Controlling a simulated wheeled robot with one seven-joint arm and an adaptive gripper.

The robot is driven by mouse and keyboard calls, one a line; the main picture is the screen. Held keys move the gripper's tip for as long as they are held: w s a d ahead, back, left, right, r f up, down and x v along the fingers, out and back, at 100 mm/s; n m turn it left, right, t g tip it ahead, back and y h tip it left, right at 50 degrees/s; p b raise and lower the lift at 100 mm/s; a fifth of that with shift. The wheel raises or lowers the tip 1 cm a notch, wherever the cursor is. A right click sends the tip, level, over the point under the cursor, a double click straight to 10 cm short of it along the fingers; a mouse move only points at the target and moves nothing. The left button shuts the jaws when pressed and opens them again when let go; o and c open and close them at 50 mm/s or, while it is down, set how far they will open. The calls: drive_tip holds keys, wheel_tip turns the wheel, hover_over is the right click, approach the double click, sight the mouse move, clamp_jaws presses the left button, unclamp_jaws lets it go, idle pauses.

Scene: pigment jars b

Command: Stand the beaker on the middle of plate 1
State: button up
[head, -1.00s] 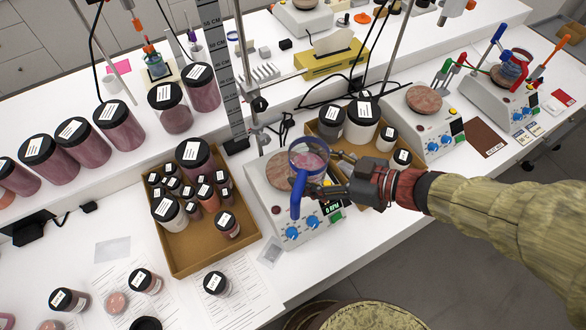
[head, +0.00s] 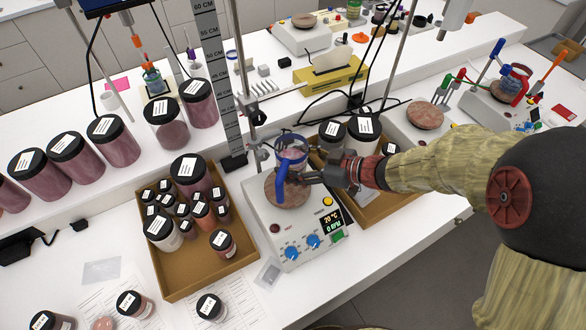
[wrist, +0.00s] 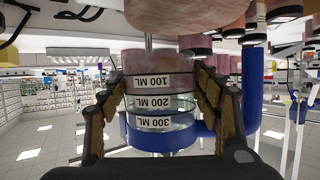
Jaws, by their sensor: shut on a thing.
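The clear beaker (head: 291,150) has a blue rim, a blue handle and pink contents at its bottom. It is above the brown round plate (head: 288,190) of the nearest white hotplate, toward that plate's far side in the head view. My gripper (head: 312,178) is shut on the beaker from the right. In the upside-down wrist view, both fingers press the sides of the beaker (wrist: 160,103) around its volume labels. The beaker looks upright there, with a gap seemingly between its base and the plate (wrist: 172,14). No plate number is readable.
A cardboard tray of small jars (head: 178,272) is left of the hotplate. Another box with white jars (head: 362,128) is close behind my gripper. A stand rod and a tall ruler (head: 212,70) rise behind. Another hotplate's plate (head: 425,115) is farther right.

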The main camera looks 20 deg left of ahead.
sight(294, 168)
drive_tip(key=shift+w+a+f+b, duration=0.15)
drive_tip(key=shift+f+b, duration=0.15)
drive_tip(key=shift+f, duration=0.6)
drive_tip(key=shift+w+a+f+b, duration=0.1)
drive_tip(key=shift+f+b, duration=0.15)
drive_tip(key=shift+f, duration=0.65)
drive_tip(key=shift+f, duration=0.15)
drive_tip(key=o, duration=1.4)
drive_tip(key=shift+d, duration=0.1)
drive_tip(key=shift+o, duration=0.6)
drive_tip(key=shift+d+r, duration=0.15)
drive_tip(key=shift+r, duration=0.05)
drive_tip(key=p+v, duration=0.2)
drive_tip(key=v, duration=0.9)
drive_tip(key=shift+d+r, duration=0.15)
drive_tip(key=shift+d, duration=0.15)
